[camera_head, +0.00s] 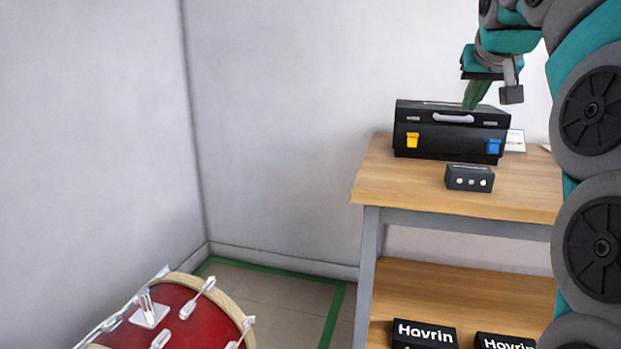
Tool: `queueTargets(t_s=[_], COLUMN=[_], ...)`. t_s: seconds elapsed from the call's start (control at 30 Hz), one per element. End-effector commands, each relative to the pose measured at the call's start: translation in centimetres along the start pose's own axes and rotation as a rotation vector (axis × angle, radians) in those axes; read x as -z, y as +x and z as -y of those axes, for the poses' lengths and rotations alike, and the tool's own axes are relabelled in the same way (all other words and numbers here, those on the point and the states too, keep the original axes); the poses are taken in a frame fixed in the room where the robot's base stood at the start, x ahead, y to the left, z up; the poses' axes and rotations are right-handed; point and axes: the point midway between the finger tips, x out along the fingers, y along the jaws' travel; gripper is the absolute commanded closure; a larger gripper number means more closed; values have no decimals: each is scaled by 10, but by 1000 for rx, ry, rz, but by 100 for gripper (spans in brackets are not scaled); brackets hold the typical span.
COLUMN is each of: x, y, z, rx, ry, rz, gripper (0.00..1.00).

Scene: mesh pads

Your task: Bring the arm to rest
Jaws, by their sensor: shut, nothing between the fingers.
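My gripper (471,104) hangs at the upper right of the head view, pointing down on the end of my teal and grey arm. Its green fingers are together and nothing shows between them. In the picture it overlaps the top of a black case (450,144) with a grey handle, a yellow latch and a blue latch. I cannot tell whether the fingertips touch the case or are in front of or above it.
The case and a small dark box with three light knobs (469,178) stand on a wooden-topped bench (400,185). A red drum (190,325) stands at lower left. Green tape (335,312) marks the floor.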

Motion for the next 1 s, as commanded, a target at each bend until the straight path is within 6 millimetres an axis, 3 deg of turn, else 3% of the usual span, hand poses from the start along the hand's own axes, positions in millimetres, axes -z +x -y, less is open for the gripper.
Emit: queueTargets(t_s=[0.23,0.37,0.77,1.0], x=[-49,-98,-288,-413], y=[11,18,16,-8], z=[25,42,75,74], rx=[31,54,102,110], ry=[-51,-91,-188,-213], rz=[116,217,562,774], gripper=[100,100,100,100])
